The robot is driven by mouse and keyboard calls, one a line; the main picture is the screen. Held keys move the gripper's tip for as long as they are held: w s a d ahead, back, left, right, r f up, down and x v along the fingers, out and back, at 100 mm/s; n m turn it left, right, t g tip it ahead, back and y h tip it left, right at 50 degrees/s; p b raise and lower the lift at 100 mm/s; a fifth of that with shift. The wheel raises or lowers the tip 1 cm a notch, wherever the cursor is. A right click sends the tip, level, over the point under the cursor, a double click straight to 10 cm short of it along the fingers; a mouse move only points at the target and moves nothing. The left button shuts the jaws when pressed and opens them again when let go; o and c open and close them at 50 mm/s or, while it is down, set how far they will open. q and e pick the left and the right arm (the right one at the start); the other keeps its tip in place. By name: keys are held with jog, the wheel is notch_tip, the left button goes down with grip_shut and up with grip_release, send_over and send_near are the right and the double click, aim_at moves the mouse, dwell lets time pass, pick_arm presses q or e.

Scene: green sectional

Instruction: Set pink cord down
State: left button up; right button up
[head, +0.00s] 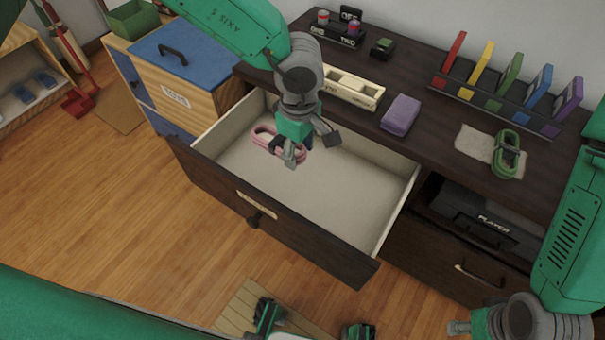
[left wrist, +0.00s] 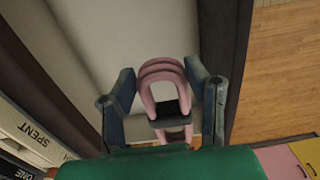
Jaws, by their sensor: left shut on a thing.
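The pink cord (head: 264,133) is a looped bundle with a dark band around its middle. It is in or just above the open drawer (head: 340,207), towards the drawer's left end; I cannot tell whether it touches the drawer floor. My left gripper (head: 308,146) is over the drawer and shut on the cord. In the left wrist view the pink cord (left wrist: 162,72) shows between the two fingers of my left gripper (left wrist: 165,105). My right gripper (head: 459,328) is low at the bottom right, away from the drawer; its fingers are too unclear to read.
On the dark desktop are a cream tray (head: 352,90), a purple block (head: 401,115), a green cord (head: 507,157) and a rack of coloured tabs (head: 495,100). A blue-lidded toy box (head: 185,50) stands left of the drawer. The drawer's right part is bare.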

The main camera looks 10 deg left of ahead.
pick_arm(q)
jog(key=shift+s+d+f+b, duration=0.1)
jog(key=shift+s+f+b, duration=0.1)
jog(key=shift+f+b, duration=0.3)
jog(key=shift+s+d+f, duration=0.15)
jog(key=shift+d+f, duration=0.15)
jog(key=shift+f, duration=0.05)
notch_tip(320, 180, down, 4)
jog(key=d+f+b, duration=0.1)
jog(key=d+b, duration=0.1)
jog(key=b, duration=1)
send_over(304, 209)
jog(key=f, duration=1.2)
jog(key=shift+d, duration=0.25)
jog(key=f, duration=0.2)
jog(key=a+f+b, duration=0.1)
jog(key=f, duration=0.1)
jog(key=shift+s, duration=0.1)
jog(key=shift+d, duration=0.35)
jog(key=o, duration=1.2)
jog(key=shift+c, duration=0.2)
jog(key=shift+a, duration=0.1)
pick_arm(e)
notch_tip(304, 209, down, 15)
jog(key=d, duration=0.1)
jog(key=shift+s, duration=0.3)
